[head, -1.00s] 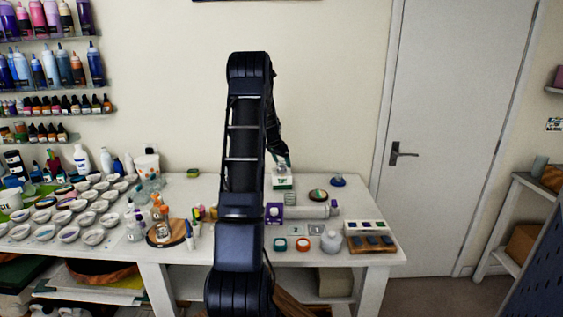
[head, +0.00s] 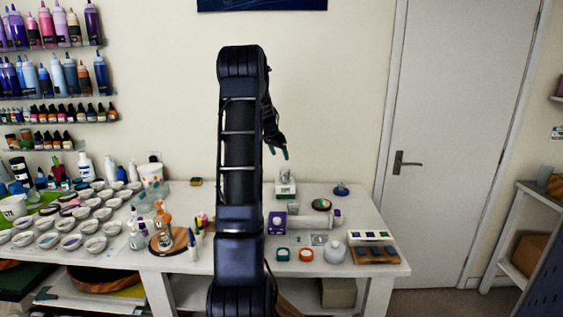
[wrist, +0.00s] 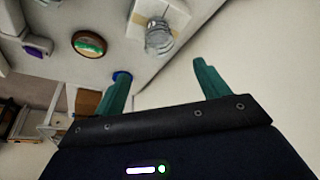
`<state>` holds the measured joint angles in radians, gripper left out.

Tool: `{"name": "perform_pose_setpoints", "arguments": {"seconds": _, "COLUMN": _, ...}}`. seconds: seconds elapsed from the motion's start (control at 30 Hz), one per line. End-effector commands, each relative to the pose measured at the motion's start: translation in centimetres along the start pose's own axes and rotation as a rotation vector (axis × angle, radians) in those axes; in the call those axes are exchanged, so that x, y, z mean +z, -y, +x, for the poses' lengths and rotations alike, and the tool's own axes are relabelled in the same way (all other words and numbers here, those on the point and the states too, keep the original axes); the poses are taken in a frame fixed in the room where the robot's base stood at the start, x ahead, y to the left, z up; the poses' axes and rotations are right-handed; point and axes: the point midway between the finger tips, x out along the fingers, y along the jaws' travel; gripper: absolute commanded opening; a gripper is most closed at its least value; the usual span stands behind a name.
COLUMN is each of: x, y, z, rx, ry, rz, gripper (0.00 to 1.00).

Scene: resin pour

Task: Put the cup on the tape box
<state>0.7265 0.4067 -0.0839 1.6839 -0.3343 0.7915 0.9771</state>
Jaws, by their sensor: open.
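The clear cup (head: 285,176) stands upright on top of the tape box (head: 285,189), a white box with a green mark, at the back of the white table. In the wrist view the cup (wrist: 158,38) rests on the pale box top (wrist: 172,14). My gripper (head: 279,152) is open and empty above the cup. Its green fingers (wrist: 161,68) are spread apart in the wrist view and do not touch the cup.
A round dish with green (head: 321,204) and a blue item (head: 341,189) lie right of the box. A purple-and-white box (head: 277,221) stands in front. Many small white cups (head: 88,212) fill the left. Bare wall is behind.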

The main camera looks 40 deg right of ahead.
Motion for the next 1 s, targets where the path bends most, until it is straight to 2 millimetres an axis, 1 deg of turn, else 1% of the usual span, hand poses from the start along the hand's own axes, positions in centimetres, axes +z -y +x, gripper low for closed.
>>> {"name": "perform_pose_setpoints", "arguments": {"seconds": 0.1, "x": 0.0, "y": 0.1, "z": -1.1, "rx": -0.001, "ry": 0.000, "rz": -0.001, "gripper": 0.74}}
{"name": "perform_pose_setpoints", "arguments": {"seconds": 0.33, "x": 0.2, "y": 0.1, "z": -1.8, "rx": -0.003, "ry": 0.000, "rz": -0.005, "gripper": 0.74}}
{"name": "perform_pose_setpoints", "arguments": {"seconds": 0.4, "x": 0.8, "y": 0.3, "z": -2.5, "rx": -0.009, "ry": 0.002, "rz": -0.020, "gripper": 0.74}}
{"name": "perform_pose_setpoints", "arguments": {"seconds": 0.47, "x": 1.8, "y": 0.5, "z": -3.8, "rx": -0.021, "ry": 0.003, "rz": -0.042, "gripper": 0.74}}
{"name": "perform_pose_setpoints", "arguments": {"seconds": 0.57, "x": 4.5, "y": 0.8, "z": -6.8, "rx": -0.049, "ry": 0.010, "rz": -0.107, "gripper": 0.74}}
{"name": "perform_pose_setpoints", "arguments": {"seconds": 0.6, "x": 5.8, "y": 0.9, "z": -8.3, "rx": -0.063, "ry": 0.014, "rz": -0.139, "gripper": 0.74}}
{"name": "perform_pose_setpoints", "arguments": {"seconds": 0.73, "x": 10.4, "y": 0.8, "z": -12.9, "rx": -0.111, "ry": 0.024, "rz": -0.250, "gripper": 0.74}}
{"name": "perform_pose_setpoints", "arguments": {"seconds": 0.8, "x": 12.9, "y": 0.5, "z": -15.2, "rx": -0.136, "ry": 0.028, "rz": -0.310, "gripper": 0.74}}
{"name": "perform_pose_setpoints", "arguments": {"seconds": 0.87, "x": 15.0, "y": 0.1, "z": -17.0, "rx": -0.157, "ry": 0.031, "rz": -0.361, "gripper": 0.74}}
{"name": "perform_pose_setpoints", "arguments": {"seconds": 0.9, "x": 16.4, "y": -0.2, "z": -18.2, "rx": -0.172, "ry": 0.034, "rz": -0.396, "gripper": 0.74}}
{"name": "perform_pose_setpoints", "arguments": {"seconds": 0.97, "x": 18.6, "y": -0.9, "z": -19.8, "rx": -0.192, "ry": 0.037, "rz": -0.448, "gripper": 0.74}}
{"name": "perform_pose_setpoints", "arguments": {"seconds": 1.0, "x": 19.9, "y": -1.4, "z": -20.9, "rx": -0.207, "ry": 0.038, "rz": -0.483, "gripper": 0.74}}
